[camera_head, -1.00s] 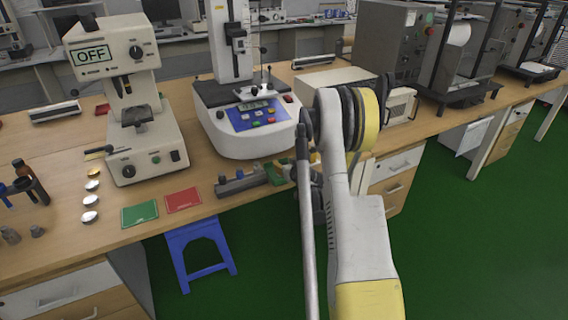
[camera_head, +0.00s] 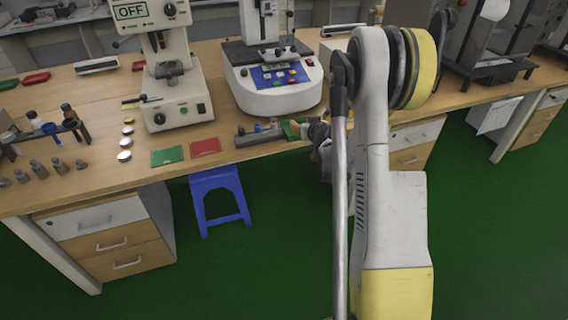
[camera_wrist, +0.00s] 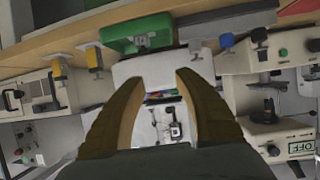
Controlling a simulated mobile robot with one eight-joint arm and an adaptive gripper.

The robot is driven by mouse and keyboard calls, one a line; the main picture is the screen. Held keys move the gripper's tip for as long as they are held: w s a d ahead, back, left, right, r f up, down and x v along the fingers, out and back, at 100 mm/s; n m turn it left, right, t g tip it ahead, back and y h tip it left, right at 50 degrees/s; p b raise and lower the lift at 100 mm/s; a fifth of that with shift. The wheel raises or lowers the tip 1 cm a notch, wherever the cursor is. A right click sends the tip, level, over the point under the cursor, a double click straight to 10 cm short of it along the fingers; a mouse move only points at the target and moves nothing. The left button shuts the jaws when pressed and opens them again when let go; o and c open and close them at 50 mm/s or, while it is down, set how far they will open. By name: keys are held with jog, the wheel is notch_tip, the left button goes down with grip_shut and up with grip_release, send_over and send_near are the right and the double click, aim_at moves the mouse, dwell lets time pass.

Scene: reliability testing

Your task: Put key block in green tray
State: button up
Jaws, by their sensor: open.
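My gripper (camera_wrist: 160,76) is open, its two brown fingers apart with nothing held between them. In the head view it is mostly hidden by my arm, near the bench's front edge. A green holder (camera_wrist: 125,32) sits just beyond the fingertips, apart from them; it also shows beside my gripper in the head view (camera_head: 290,130). A flat green tray (camera_head: 167,156) lies at the bench's front edge, left of a flat red tray (camera_head: 205,147). I cannot tell for certain which piece is the key block.
A grey fixture with blue knobs (camera_head: 258,136) stands left of the green holder. A microscope-like machine marked OFF (camera_head: 172,105) and a white tester with a blue panel (camera_head: 275,98) stand behind. A blue stool (camera_head: 220,197) is below the bench.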

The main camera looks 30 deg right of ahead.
jog(key=s+a+r+n+g+y, duration=0.1)
jog(key=s+a+r, duration=0.25)
jog(key=a, duration=0.35)
jog(key=s+a+r+y, duration=0.1)
jog(key=s+a+r, duration=0.1)
jog(key=a+r, duration=0.45)
jog(key=s+a+r+n+g+y, duration=0.1)
jog(key=s+a+r, duration=0.2)
jog(key=a, duration=0.6)
jog(key=s+a+g, duration=0.1)
jog(key=s+a, duration=0.3)
jog(key=s, duration=0.3)
jog(key=s+a+n+g, duration=0.1)
jog(key=s+a, duration=0.3)
jog(key=s, duration=0.4)
jog(key=s+a+g+y, duration=0.1)
jog(key=s+a, duration=0.3)
jog(key=s, duration=0.4)
jog(key=shift+a+f+g, duration=0.2)
jog(key=shift+f+g, duration=0.1)
jog(key=shift+s, duration=0.1)
